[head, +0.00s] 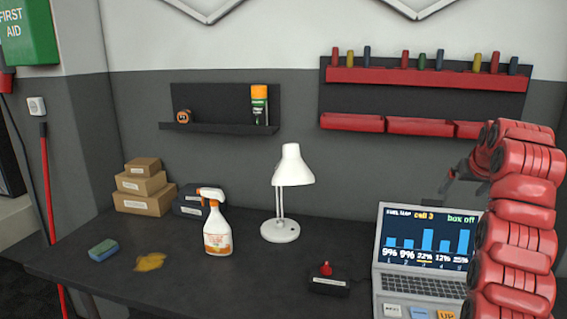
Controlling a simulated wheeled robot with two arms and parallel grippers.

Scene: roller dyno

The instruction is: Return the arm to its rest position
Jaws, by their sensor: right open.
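My right arm is red and segmented and rises along the right edge of the head view. Its dark right gripper (458,186) is open and empty. It is raised in front of the grey wall, above the top right corner of the laptop (424,247) in the picture. My left gripper is out of view.
A red tool rack (420,80) hangs behind.

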